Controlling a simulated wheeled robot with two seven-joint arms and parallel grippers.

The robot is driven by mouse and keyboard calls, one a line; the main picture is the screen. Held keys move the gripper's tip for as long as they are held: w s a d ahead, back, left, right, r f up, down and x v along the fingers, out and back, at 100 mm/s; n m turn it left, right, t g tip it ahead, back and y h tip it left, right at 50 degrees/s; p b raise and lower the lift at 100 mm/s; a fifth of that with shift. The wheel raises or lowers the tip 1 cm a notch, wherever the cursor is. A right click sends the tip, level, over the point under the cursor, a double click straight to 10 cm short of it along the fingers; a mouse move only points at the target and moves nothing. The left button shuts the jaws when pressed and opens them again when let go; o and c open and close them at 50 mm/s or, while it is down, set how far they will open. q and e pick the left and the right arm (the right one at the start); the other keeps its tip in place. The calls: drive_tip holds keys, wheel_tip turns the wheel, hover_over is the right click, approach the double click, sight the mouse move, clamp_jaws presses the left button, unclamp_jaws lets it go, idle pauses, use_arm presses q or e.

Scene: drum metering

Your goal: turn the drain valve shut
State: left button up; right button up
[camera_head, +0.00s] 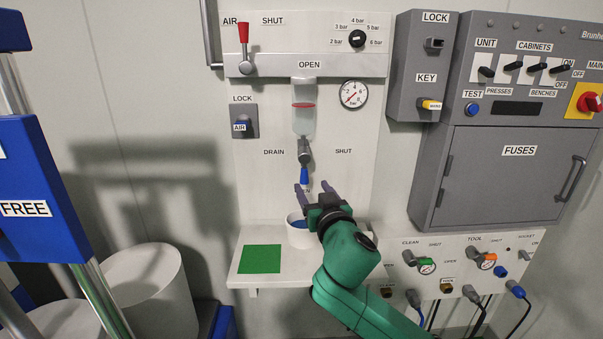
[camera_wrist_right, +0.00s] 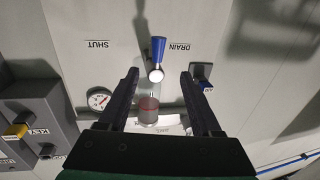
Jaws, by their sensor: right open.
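The drain valve (camera_head: 304,152) sits under the clear sight bowl (camera_head: 303,120) on the white panel, between the DRAIN and SHUT labels. Its blue handle (camera_head: 304,176) hangs straight down. In the right wrist view, which is upside down, the blue handle (camera_wrist_right: 158,48) points up from the round valve end (camera_wrist_right: 156,75). My right gripper (camera_head: 315,188) is open, its fingers just below and in front of the handle in the head view. In the wrist view the right gripper (camera_wrist_right: 159,74) has its fingers either side of the valve, with gaps. My left gripper is not in view.
A white cup (camera_head: 293,238) with blue inside stands on the shelf (camera_head: 238,282) beside a green square (camera_head: 261,259), partly behind my right gripper. A pressure gauge (camera_head: 354,94) is right of the bowl. A grey fuse cabinet (camera_head: 500,180) juts out at right.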

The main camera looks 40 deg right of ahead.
sight(302, 169)
drive_tip(key=p+x, duration=0.1)
drive_tip(key=x, duration=0.4)
drive_tip(key=shift+d, duration=0.2)
drive_tip(key=x, duration=0.5)
drive_tip(key=f+p+x, duration=0.1)
drive_tip(key=x, duration=0.2)
drive_tip(key=shift+d, duration=0.1)
drive_tip(key=shift+r, duration=0.1)
clamp_jaws()
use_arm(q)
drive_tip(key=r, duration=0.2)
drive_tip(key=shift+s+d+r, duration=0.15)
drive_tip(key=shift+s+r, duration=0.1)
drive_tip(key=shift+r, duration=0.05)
